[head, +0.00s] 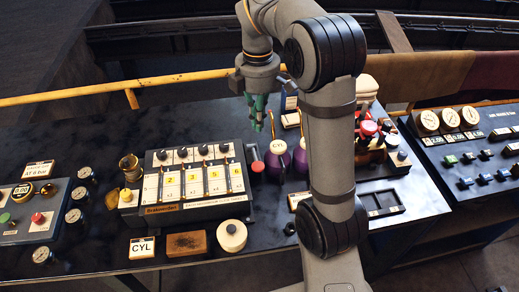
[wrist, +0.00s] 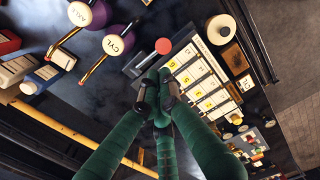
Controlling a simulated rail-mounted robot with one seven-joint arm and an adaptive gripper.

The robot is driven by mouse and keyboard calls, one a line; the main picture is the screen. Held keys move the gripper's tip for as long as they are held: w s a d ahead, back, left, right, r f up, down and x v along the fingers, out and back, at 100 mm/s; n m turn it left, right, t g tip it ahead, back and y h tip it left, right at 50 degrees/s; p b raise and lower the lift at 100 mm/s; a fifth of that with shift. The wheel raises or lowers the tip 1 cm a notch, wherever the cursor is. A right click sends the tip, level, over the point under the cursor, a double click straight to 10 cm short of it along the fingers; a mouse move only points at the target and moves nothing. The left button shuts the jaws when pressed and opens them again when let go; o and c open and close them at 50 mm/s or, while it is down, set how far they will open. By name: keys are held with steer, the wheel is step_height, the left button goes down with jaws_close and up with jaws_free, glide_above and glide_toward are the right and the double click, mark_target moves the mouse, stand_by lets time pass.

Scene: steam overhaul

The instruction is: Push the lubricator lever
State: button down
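The lubricator (head: 195,185) is a box with a row of numbered yellow-and-white windows and black knobs on top. It also shows in the wrist view (wrist: 205,80), right of my fingers. Its lever has a round red knob (head: 257,166) at the box's right side; in the wrist view the red knob (wrist: 163,46) sits just beyond my fingertips. My gripper (head: 258,127) is above the table, over the lubricator's right end, apart from the knob. In the wrist view its green fingers (wrist: 159,90) have their dark tips close together, with nothing visible held.
Two purple oil cans, the CYL one (head: 279,147) nearest, stand right of the lever with upright spouts near my gripper. A yellow rail (head: 180,79) runs behind the table. A brass cup (head: 129,166) stands left of the lubricator; a round white-topped container (head: 232,236) stands in front.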

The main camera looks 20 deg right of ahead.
mark_target(259, 169)
steer(key=shift+f, duration=0.1)
step_height(259, 169, down, 14)
steer(key=shift+r, duration=0.1)
stand_by(0.6)
steer(key=f+b, duration=0.1)
steer(key=s+f+b, duration=0.1)
steer(key=f+b, duration=0.1)
steer(key=s+f+b, duration=0.1)
steer(key=f+b, duration=0.1)
steer(key=shift+a, duration=0.15)
steer(key=shift+s+r, duration=0.15)
steer(key=shift+s, duration=0.1)
